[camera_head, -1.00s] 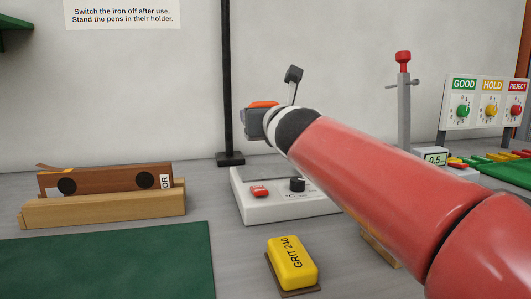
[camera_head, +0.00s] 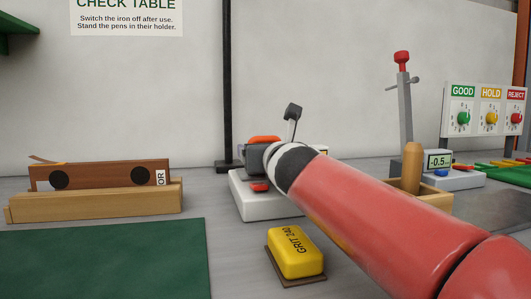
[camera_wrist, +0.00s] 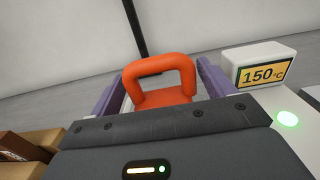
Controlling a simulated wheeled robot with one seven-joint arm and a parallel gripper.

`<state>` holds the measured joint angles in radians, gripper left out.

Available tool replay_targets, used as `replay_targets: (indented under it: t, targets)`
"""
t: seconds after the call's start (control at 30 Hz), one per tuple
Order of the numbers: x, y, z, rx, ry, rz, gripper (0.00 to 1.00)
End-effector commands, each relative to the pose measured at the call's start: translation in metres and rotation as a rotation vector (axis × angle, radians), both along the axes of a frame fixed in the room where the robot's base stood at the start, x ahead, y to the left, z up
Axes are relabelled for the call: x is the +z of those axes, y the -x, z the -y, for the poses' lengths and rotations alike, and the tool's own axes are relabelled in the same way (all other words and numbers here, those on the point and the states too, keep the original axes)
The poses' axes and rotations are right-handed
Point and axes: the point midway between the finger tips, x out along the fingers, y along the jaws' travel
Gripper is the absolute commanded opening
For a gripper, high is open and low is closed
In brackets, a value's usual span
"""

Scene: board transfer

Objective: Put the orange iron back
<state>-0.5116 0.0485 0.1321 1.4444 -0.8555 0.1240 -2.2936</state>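The orange iron shows as an orange loop handle (camera_wrist: 160,64) between my two purple fingers in the wrist view. In the head view only a strip of orange (camera_head: 265,139) shows above my gripper (camera_head: 257,156). My gripper (camera_wrist: 161,82) is shut on the iron, a finger at each side of the handle. The iron's lower part is hidden. The white station (camera_head: 262,208) lies below my gripper, partly covered by my arm. In the wrist view, a white unit (camera_wrist: 244,53) reading 150 °C stands to the right, with a green light (camera_wrist: 288,118) in front of it.
A yellow GRIT 240 block (camera_head: 295,252) lies in front of the station. A brown piece on a wooden block (camera_head: 100,202) stands at the left, behind a green mat (camera_head: 110,255). A black post (camera_head: 227,80) rises behind the station. A wooden holder (camera_head: 437,200) is at the right.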

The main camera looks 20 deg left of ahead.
Motion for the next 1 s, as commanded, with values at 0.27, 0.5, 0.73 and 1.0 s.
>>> replay_targets:
  t: [0.27, 0.5, 0.73, 1.0]
  targets:
    - [0.001, 0.0, 0.0, 0.0, 0.0, 0.001, 0.92]
    - [0.002, 0.013, 0.008, -0.001, -0.001, 0.004, 0.92]
    - [0.004, 0.055, 0.034, -0.001, 0.0, 0.005, 0.92]
    - [0.003, 0.094, 0.057, 0.001, 0.0, 0.004, 0.92]
